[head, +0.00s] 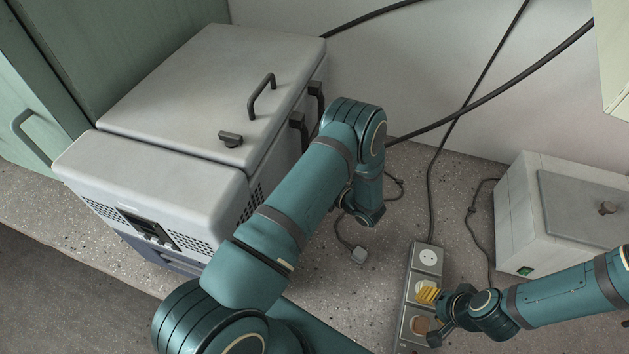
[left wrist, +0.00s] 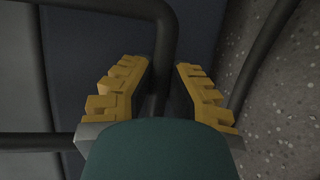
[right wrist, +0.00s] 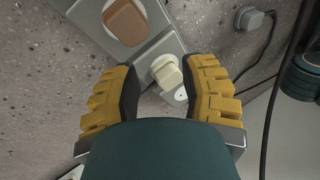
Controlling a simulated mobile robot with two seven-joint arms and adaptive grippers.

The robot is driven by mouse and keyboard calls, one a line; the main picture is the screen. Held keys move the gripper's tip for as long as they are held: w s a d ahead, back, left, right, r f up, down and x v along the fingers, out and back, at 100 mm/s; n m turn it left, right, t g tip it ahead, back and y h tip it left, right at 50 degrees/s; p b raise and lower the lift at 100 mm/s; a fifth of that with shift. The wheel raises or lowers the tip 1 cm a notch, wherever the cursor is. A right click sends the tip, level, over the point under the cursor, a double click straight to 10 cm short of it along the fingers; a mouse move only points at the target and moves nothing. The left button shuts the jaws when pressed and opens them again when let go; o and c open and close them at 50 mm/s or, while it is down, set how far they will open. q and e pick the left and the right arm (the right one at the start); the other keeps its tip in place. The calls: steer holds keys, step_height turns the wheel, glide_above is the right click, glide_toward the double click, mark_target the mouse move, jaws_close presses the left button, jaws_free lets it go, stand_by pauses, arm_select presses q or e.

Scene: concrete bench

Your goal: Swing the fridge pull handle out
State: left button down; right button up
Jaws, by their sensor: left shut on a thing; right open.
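The fridge (head: 190,110) is a pale grey box with a lid, standing at the left against the green cabinets. In the left wrist view a dark bent tube handle (left wrist: 167,40) runs in front of a dark blue-grey panel and down between the yellow fingers. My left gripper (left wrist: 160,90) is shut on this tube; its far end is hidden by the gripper. In the head view my left arm hides that gripper and the handle. My right gripper (head: 432,312) is open above the socket strip, its fingers on either side of a cream plug (right wrist: 167,72), apart from it.
The socket strip (head: 423,257) lies on the speckled bench, with a brown plug (right wrist: 124,22) beside the cream one. A grey-white box (head: 515,215) stands at the right. Black cables cross the back wall. A loose plug (head: 360,255) lies on the bench between.

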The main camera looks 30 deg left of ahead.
steer(key=shift+w+r+p, duration=0.15)
steer(key=shift+r+p, duration=0.6)
arm_select(q)
steer(key=w+d+r+n+h+p, duration=0.1)
steer(key=d+r+h, duration=0.3)
steer(key=d, duration=0.5)
steer(key=w+d+r+n+h+p, duration=0.1)
steer(key=w+d+r+h+p, duration=0.1)
steer(key=d, duration=0.8)
steer(key=shift+w+d+r+t+h+p, duration=0.2)
steer(key=shift+w+r+t+h+p, duration=0.2)
steer(key=shift+w+r+h, duration=1.05)
arm_select(e)
steer(key=shift+d+r, duration=0.1)
steer(key=shift+r, duration=2)
arm_select(q)
steer(key=shift+s+r+y, duration=0.25)
steer(key=shift+s+r, duration=0.2)
steer(key=shift+s, duration=0.05)
steer(key=c, duration=0.9)
jaws_free()
steer(key=v, duration=1.2)
